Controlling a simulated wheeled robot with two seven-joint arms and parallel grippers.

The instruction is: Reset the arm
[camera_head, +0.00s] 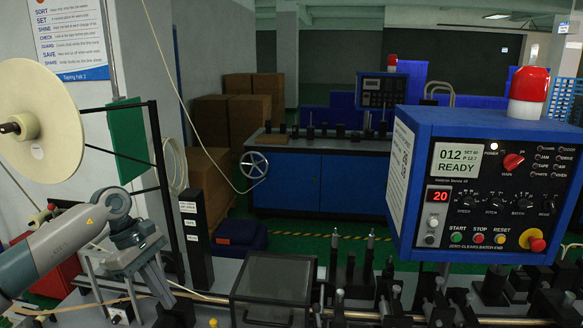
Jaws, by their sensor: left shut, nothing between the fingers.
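My left arm comes in from the left, and its gripper (164,294) points down and to the right over the machine bench. Its fingers are shut with nothing seen between them. It is beside a pale tape or strip (200,296) that runs along the bench; I cannot tell whether they touch. A large cream reel (45,110) stands above and behind my left arm. My right gripper is not in view.
A dark lidded box (273,285) sits right of my left gripper. A black labelled post (195,240) stands behind it. Several rollers and posts (350,290) fill the bench to the right, below a blue control panel (480,185) reading READY.

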